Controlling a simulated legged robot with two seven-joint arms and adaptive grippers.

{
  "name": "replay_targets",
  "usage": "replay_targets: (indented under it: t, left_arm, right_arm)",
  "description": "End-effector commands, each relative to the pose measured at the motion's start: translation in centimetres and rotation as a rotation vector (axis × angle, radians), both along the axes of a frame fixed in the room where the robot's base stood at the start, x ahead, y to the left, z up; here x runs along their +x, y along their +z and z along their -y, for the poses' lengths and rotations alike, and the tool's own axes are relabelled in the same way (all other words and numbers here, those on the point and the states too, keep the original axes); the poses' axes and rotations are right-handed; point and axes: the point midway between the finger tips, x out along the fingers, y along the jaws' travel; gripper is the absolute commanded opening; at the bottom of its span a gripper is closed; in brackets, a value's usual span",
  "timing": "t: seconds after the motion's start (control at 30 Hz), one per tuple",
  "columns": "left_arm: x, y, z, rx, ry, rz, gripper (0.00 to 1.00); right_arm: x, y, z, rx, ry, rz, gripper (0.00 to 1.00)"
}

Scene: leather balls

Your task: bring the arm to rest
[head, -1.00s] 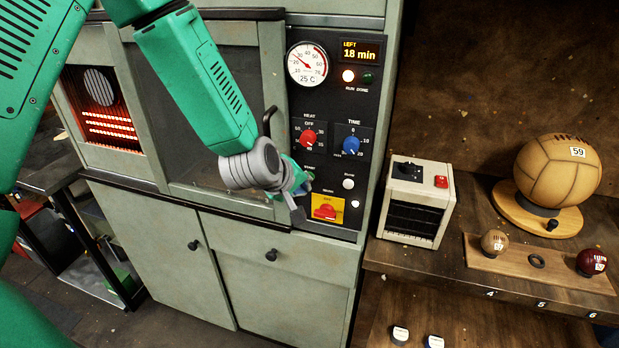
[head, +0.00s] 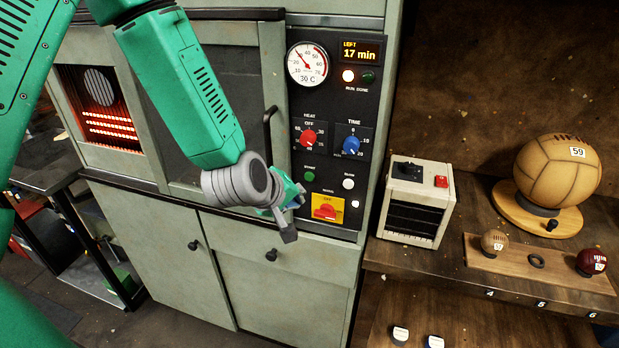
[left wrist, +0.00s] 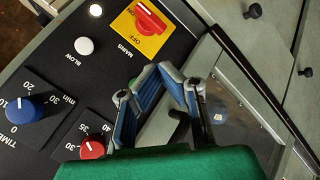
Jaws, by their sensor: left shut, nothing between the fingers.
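My left arm (head: 190,85) reaches in from the upper left, across the front of the grey-green cabinet. Its left gripper (head: 290,218) is shut and empty, in front of the cabinet beside the lower left of the black control panel (head: 330,262). In the left wrist view the blue-padded fingers (left wrist: 160,78) are closed together with nothing between them. The panel's yellow mains plate with its red switch (head: 325,207), the green start button (head: 308,174) and the white blow button (head: 348,184) show to the gripper's right. My right gripper is not in view.
The cabinet door has a dark handle (head: 268,118) close above the gripper. The display (head: 361,50) reads 17 min left, and the run lamp is lit. A cream box (head: 417,200) and a number 59 ball (head: 557,175) stand on the shelf at the right.

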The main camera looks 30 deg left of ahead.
Motion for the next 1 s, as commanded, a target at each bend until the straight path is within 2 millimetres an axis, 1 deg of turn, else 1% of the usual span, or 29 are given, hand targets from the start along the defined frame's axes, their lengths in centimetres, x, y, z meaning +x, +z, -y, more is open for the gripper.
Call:
replay_targets:
  t: [0.33,0.37,0.47,0.57,0.6,0.67,0.7,0.77,0.8,0.87,0.9,1.0]
  left_arm:
    - [0.0,-0.1,0.0,0.002,-0.002,-0.002,0.0]
    - [-0.1,-0.4,0.0,0.005,-0.006,-0.006,0.0]
    - [-1.2,-3.0,0.3,0.043,-0.049,-0.045,0.0]
    - [-3.5,-8.3,0.8,0.119,-0.144,-0.127,0.0]
    - [-4.9,-10.9,1.0,0.158,-0.2,-0.17,0.0]
    - [-7.3,-15.0,1.4,0.218,-0.294,-0.242,0.0]
    - [-9.0,-17.7,1.6,0.255,-0.363,-0.29,0.0]
    - [-11.8,-21.4,2.0,0.306,-0.468,-0.359,0.0]
    - [-13.8,-23.8,2.2,0.337,-0.541,-0.404,0.0]
    - [-16.7,-27.0,2.4,0.376,-0.651,-0.468,0.0]
    - [-18.6,-28.8,2.5,0.398,-0.721,-0.507,0.0]
    - [-22.8,-32.5,2.8,0.436,-0.879,-0.586,0.0]
  right_arm:
    - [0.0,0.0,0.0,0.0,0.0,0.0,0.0]
    - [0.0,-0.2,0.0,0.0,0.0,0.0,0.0]
    - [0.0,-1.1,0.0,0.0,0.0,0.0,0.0]
    - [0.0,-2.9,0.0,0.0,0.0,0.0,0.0]
    - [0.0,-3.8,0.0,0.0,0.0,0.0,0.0]
    - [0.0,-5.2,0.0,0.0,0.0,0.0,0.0]
    - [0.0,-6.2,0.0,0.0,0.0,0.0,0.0]
    - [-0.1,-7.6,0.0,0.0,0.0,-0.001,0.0]
    - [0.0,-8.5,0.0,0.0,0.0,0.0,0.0]
    - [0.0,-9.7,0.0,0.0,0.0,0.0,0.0]
    - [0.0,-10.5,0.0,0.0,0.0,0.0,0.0]
    - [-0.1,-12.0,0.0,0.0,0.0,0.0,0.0]
